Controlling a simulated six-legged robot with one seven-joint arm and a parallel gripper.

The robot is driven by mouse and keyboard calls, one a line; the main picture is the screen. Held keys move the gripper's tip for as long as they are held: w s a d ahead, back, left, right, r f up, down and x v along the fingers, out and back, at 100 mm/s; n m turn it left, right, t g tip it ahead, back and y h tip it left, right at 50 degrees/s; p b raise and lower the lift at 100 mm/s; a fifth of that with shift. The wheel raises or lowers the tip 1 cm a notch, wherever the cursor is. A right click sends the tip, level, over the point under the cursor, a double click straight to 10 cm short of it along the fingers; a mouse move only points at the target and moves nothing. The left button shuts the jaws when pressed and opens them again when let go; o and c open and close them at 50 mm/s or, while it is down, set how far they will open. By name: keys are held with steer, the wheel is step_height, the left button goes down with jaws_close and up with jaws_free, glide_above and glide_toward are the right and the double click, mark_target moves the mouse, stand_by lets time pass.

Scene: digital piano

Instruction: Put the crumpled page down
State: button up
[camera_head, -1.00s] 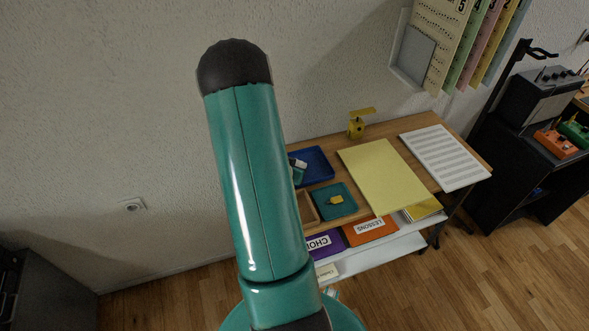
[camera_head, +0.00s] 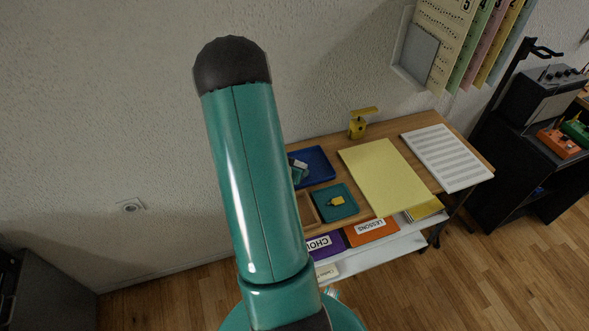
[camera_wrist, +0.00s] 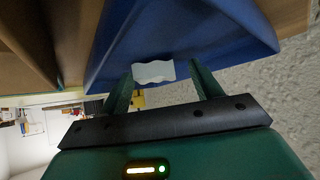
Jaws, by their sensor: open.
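The crumpled page (camera_wrist: 153,71) is a small white piece with ragged edges. In the wrist view it lies against the blue tray (camera_wrist: 228,32). My gripper (camera_wrist: 159,69) is open, with one green finger on each side of the page and a gap visible on both sides. In the head view the blue tray (camera_head: 318,163) is at the desk's back left, and a small whitish piece shows at its left part beside my arm. My arm hides the tray's left end and most of my gripper there.
A teal tray (camera_head: 335,203) with a small yellow object and a wooden tray (camera_head: 307,208) stand in front of the blue tray. A yellow sheet (camera_head: 383,177), a sheet of music (camera_head: 446,157) and a yellow device (camera_head: 358,124) are to the right. The wall is close behind.

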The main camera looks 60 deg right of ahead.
steer(key=v, duration=1.2)
steer(key=shift+s+a, duration=0.2)
steer(key=w+a+r+n+t+y, duration=0.35)
steer(key=w+a+r+t, duration=0.2)
steer(key=w+a, duration=0.4)
steer(key=w+a+r+n+t+y, duration=0.1)
steer(key=w+a+r+n+y, duration=0.1)
steer(key=w+a+r+n, duration=0.25)
steer(key=w+a+r+n+t+y, duration=0.1)
steer(key=w+a+r+t+y, duration=0.15)
steer(key=a+r, duration=0.4)
steer(key=s+a+r+n+g+y, duration=0.1)
steer(key=s+a+r+n, duration=0.15)
steer(key=a, duration=0.45)
steer(key=s+a+r+n+g+y, duration=0.1)
steer(key=a+r+n, duration=0.15)
steer(key=a, duration=0.45)
steer(key=s+a+r+n+g, duration=0.1)
steer(key=s+a+r+n, duration=0.3)
steer(key=s, duration=0.5)
steer(key=shift+a, duration=0.5)
